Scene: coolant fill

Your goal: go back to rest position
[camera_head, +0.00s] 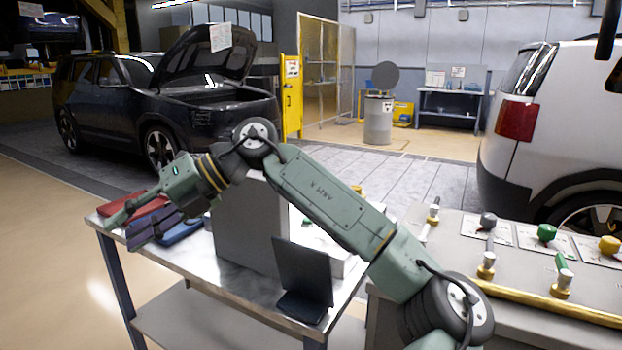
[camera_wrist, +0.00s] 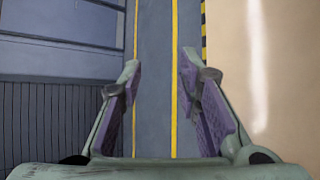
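My gripper (camera_head: 133,224) is at the left in the head view, at the end of my green arm, in front of the left end of a metal table (camera_head: 262,314). In the wrist view my gripper (camera_wrist: 160,68) has its two purple-padded fingers spread wide apart, with nothing between them.
A red item (camera_head: 118,201) and a blue item (camera_head: 182,232) lie on the table. A grey box (camera_head: 245,235) and a dark stand (camera_head: 303,278) stand there too. At right is a bench (camera_head: 455,250) with several coloured-knob fittings. A dark car (camera_head: 105,95) and white car (camera_head: 535,130) stand behind.

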